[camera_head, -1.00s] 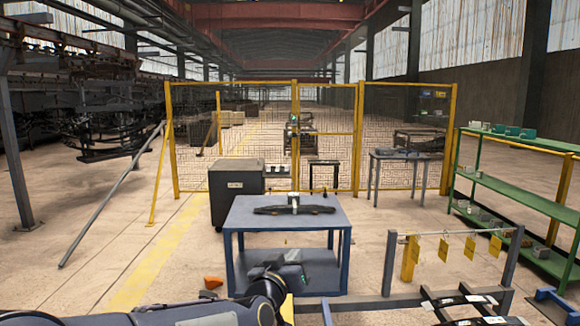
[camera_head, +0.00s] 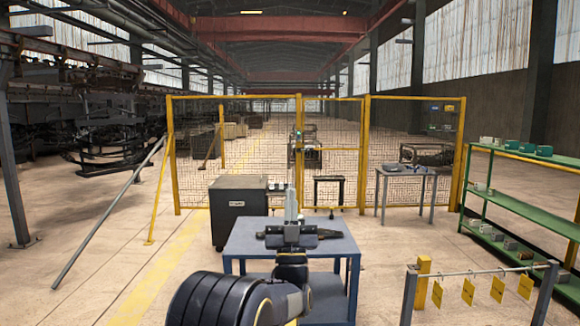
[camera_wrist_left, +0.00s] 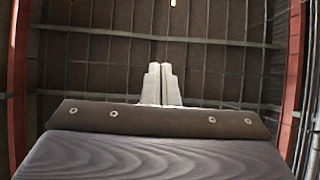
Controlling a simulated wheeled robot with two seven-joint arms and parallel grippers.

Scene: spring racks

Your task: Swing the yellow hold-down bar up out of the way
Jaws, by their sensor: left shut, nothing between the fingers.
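My left gripper (camera_head: 291,204) points straight up in front of the blue table, its two pale fingers together with nothing between them. In the left wrist view its fingers (camera_wrist_left: 161,84) also stand closed side by side against the roof. A spring rack (camera_head: 408,300) stands at the lower right, with a grey crossbar (camera_head: 480,272) between its posts. A short yellow upright (camera_head: 422,283) stands beside its left post; I cannot tell whether it is the hold-down bar. The rack's lower part is out of frame. My gripper is well left of the rack. My right gripper is not in view.
Yellow tags (camera_head: 468,291) hang from the crossbar. Green shelving (camera_head: 525,208) stands at the right, a dark cabinet (camera_head: 232,212) behind the table, and a yellow-framed mesh fence (camera_head: 364,155) farther back.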

